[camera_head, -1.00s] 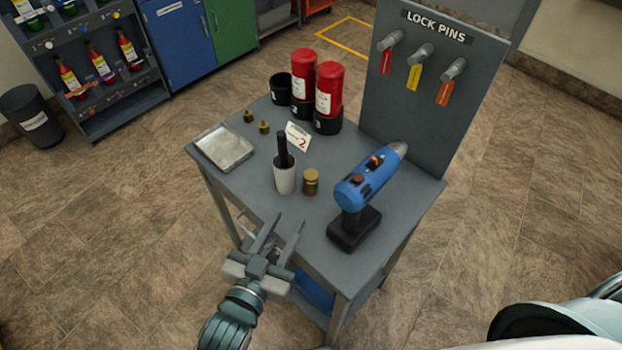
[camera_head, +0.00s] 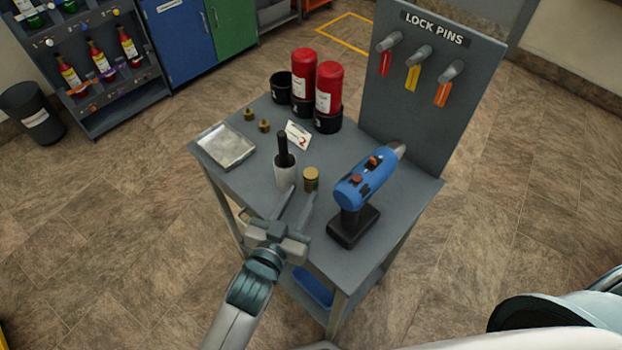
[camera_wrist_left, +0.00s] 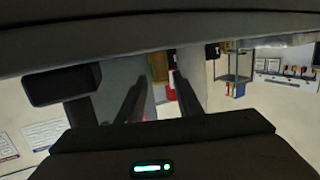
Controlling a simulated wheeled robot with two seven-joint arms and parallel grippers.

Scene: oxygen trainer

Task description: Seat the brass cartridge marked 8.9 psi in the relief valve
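Two small brass pieces (camera_head: 256,120) stand on the grey table (camera_head: 228,178) beside the metal tray; I cannot read any psi marking on them. I cannot tell which thing is the relief valve. My left gripper (camera_head: 303,192) is open and empty, its fingertips just in front of the jar-like piece and apart from it as far as I can tell. Its two fingers also show apart in the left wrist view (camera_wrist_left: 157,88). My right gripper is not in view.
A white cup (camera_head: 286,178) with a black-handled tool stands left of the jar-like piece. A blue drill (camera_head: 362,188) stands to the right. A metal tray (camera_head: 226,147), a card marked 2 (camera_head: 298,135), red cylinders (camera_head: 328,88) and the lock-pin board (camera_head: 430,110) surround the table's clear middle.

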